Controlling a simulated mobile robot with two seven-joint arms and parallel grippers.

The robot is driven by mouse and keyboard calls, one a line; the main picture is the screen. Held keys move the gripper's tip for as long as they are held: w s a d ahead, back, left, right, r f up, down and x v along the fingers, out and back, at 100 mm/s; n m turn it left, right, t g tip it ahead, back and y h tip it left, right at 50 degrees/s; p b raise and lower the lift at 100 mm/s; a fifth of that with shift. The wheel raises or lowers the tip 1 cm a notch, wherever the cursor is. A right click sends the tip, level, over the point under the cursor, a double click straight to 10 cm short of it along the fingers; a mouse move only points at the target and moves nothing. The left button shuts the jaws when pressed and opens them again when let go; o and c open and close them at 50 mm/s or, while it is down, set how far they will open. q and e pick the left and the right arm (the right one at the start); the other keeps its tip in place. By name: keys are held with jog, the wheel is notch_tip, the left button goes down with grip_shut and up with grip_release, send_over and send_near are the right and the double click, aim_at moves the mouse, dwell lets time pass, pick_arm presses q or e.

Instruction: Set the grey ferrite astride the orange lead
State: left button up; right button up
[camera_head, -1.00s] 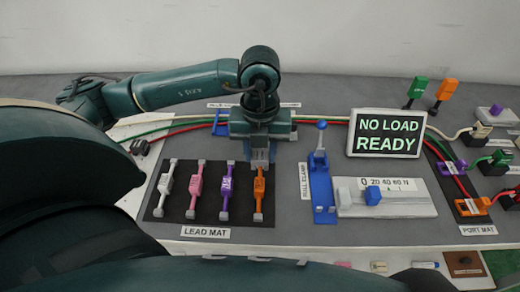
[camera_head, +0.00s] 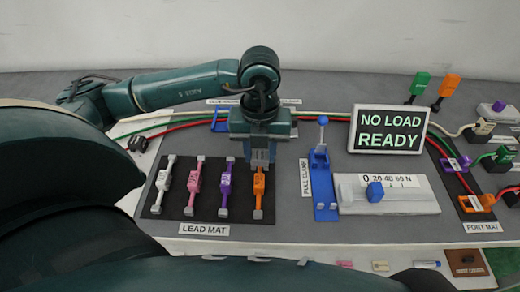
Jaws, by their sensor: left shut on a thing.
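The orange lead (camera_head: 259,183) lies on the dark lead mat (camera_head: 182,211), the rightmost of the coloured leads there. Its lower grey end shows; its upper end is hidden by my left gripper. My left gripper (camera_head: 261,161) points down over the upper end of the orange lead and is shut on a small grey thing, which looks to be the grey ferrite. The fingers hide most of it. I cannot tell whether it touches or straddles the lead. My right gripper is not in view.
White (camera_head: 165,181), pink (camera_head: 195,182) and purple (camera_head: 226,182) leads lie to the left on the mat. A blue pull clamp (camera_head: 322,186) and a force gauge (camera_head: 400,197) stand to the right. A screen (camera_head: 387,131) reads NO LOAD READY. Cables run behind.

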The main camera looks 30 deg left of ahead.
pick_arm(q)
jog(key=shift+f, duration=0.1)
jog(key=shift+f+b, duration=0.55)
jog(key=shift+b, duration=0.05)
jog(key=shift+f, duration=0.2)
jog(key=shift+f+b, duration=0.5)
jog(key=shift+b, duration=0.2)
jog(key=o, duration=1.5)
jog(key=shift+o, duration=0.2)
jog(key=shift+r, duration=0.15)
jog(key=shift+r+p, duration=2.5)
jog(key=shift+r, duration=0.9)
